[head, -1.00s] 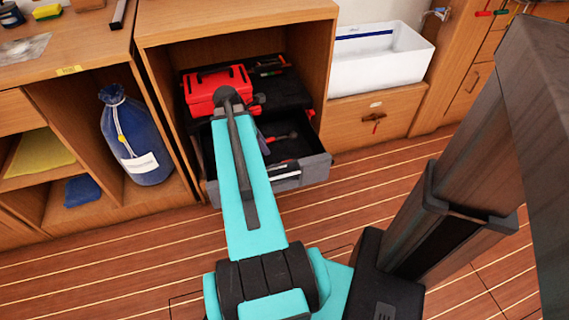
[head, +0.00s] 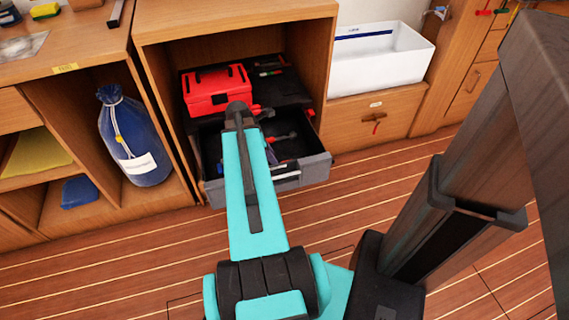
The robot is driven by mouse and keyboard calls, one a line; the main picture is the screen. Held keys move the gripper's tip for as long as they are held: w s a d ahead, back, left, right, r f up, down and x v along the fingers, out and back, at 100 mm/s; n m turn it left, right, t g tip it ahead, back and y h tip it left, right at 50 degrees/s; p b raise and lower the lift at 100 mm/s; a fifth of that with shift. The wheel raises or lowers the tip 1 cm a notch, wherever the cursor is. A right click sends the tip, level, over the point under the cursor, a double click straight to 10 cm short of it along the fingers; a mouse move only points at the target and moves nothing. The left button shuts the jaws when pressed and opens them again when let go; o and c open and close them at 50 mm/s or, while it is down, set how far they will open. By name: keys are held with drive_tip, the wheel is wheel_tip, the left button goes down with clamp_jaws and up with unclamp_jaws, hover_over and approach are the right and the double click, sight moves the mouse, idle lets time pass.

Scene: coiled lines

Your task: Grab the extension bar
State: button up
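An open dark drawer (head: 292,178) with a grey front juts from the wooden cabinet. Inside it lie a red-handled tool (head: 283,138) and a small blue item (head: 271,156), partly behind my arm. I cannot pick out the extension bar for certain; the left part of the drawer is partly covered by my arm. My turquoise arm (head: 252,200) reaches over the drawer front, and its far joint is above the drawer. My gripper is hidden beyond that joint, so I cannot see its fingers or whether they hold anything.
A red toolbox (head: 215,86) sits on a black surface above the drawer, with small tools (head: 270,68) beside it. A blue bag (head: 135,140) stands in the left shelf. A white bin (head: 380,60) stands on the right cabinet. The wooden floor (head: 110,270) in front is clear.

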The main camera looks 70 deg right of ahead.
drive_tip(key=shift+b+x, duration=0.95)
drive_tip(key=shift+x, duration=1.65)
clamp_jaws()
